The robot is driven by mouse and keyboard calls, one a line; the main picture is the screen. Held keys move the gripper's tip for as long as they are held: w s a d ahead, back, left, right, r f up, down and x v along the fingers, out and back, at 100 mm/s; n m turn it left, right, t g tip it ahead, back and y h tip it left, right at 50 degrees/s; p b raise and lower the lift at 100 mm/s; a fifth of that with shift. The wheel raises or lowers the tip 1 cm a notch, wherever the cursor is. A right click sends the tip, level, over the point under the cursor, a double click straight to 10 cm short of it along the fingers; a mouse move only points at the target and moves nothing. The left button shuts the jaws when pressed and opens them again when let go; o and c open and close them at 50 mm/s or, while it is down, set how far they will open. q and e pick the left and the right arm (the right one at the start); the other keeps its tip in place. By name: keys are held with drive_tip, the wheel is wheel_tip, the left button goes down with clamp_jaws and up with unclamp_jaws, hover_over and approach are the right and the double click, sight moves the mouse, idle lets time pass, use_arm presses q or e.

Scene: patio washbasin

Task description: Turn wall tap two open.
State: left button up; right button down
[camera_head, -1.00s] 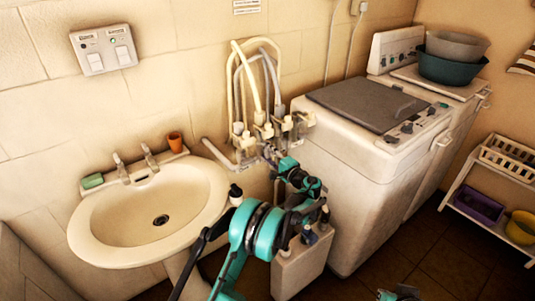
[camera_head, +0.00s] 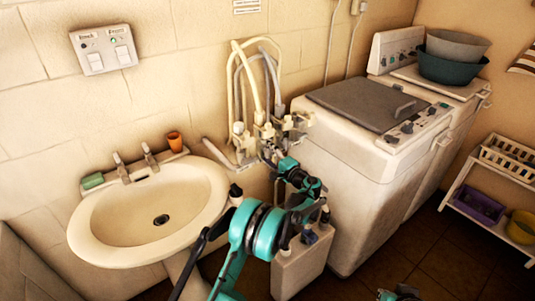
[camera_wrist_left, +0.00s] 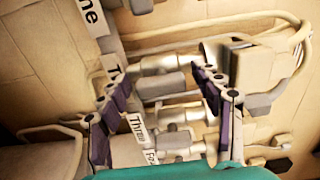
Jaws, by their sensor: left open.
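A cluster of pale wall taps (camera_head: 292,124) with hoses is on the wall between basin and washing machine. My right gripper (camera_head: 402,293) shows only partly at the bottom edge.
A white basin (camera_head: 100,238) with two taps is at the left. The washing machine (camera_head: 345,165) stands close to the right of the wall taps. A pale container (camera_head: 300,268) stands below them. Hoses (camera_head: 258,75) loop above. Open floor lies at the lower right.

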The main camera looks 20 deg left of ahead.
use_arm(q)
drive_tip(key=v, duration=1.2)
drive_tip(key=s+a+r+n+g+h, duration=0.1)
drive_tip(key=s+a+r+g+h, duration=0.15)
drive_tip(key=s+a, duration=0.35)
drive_tip(key=s+a+r+n+g+h, duration=0.1)
drive_tip(key=s+a+r+n+h, duration=0.2)
drive_tip(key=s, duration=0.6)
drive_tip(key=s+d+f+n+h, duration=0.1)
drive_tip(key=s+h, duration=0.3)
drive_tip(key=s, duration=0.8)
drive_tip(key=s+d+f+n+h, duration=0.2)
drive_tip(key=s+d+f+h, duration=0.1)
drive_tip(key=s, duration=1)
drive_tip(key=shift+d+h, duration=0.45)
drive_tip(key=shift+h, duration=0.4)
